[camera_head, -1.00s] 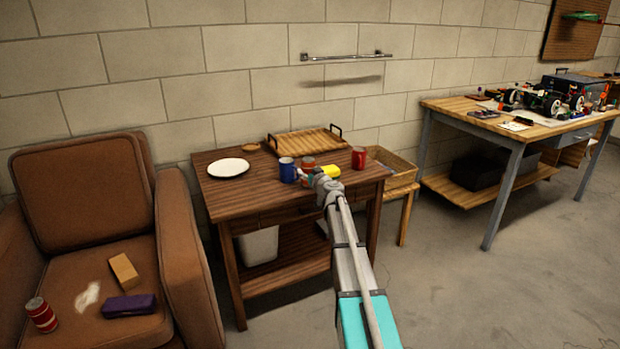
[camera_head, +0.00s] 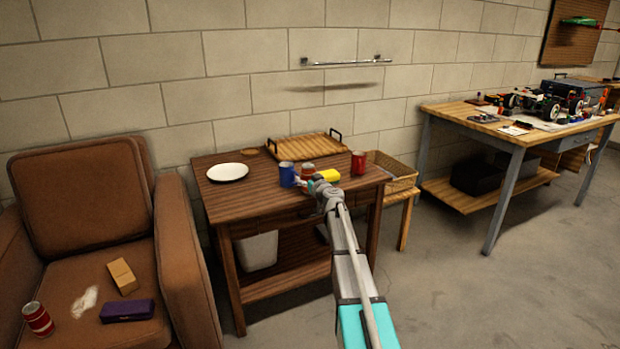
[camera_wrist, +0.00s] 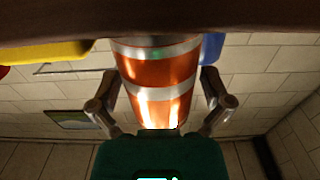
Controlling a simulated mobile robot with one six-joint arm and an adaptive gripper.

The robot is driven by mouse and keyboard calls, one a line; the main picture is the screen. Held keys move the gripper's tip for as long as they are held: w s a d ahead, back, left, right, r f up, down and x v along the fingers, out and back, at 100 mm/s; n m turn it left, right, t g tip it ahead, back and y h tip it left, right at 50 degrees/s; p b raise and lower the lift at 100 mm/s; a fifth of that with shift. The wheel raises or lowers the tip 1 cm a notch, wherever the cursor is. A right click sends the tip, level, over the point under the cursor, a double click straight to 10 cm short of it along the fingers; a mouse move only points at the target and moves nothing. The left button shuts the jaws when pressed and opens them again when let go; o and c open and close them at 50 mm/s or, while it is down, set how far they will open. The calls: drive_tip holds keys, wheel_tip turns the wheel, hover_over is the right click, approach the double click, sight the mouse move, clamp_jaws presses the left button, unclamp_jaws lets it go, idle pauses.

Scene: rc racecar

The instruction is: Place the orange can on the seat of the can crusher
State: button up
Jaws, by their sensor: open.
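The orange can (camera_head: 308,170), with pale stripes, stands on the dark wooden table (camera_head: 232,198), between a blue mug (camera_head: 287,174) and a yellow object (camera_head: 327,175). My gripper (camera_head: 321,185) is at the can on its near side and partly covers it. In the wrist view, which looks upside down, the can (camera_wrist: 153,75) fills the space between the open fingers of my gripper (camera_wrist: 158,85), one on each side. I cannot tell whether they touch it. I cannot make out a can crusher in either view.
A red mug (camera_head: 358,163) stands right of the yellow object. A wooden tray (camera_head: 305,147) and white plate (camera_head: 228,172) are farther back and left. An armchair (camera_head: 80,190) holds a red can (camera_head: 38,319). A cluttered workbench (camera_head: 465,114) stands right; open floor lies before it.

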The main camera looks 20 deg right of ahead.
drive_tip(key=shift+r, duration=0.25)
drive_tip(key=s, duration=1.2)
drive_tip(key=shift+d, duration=0.2)
drive_tip(key=shift+f, duration=0.1)
idle(0.3)
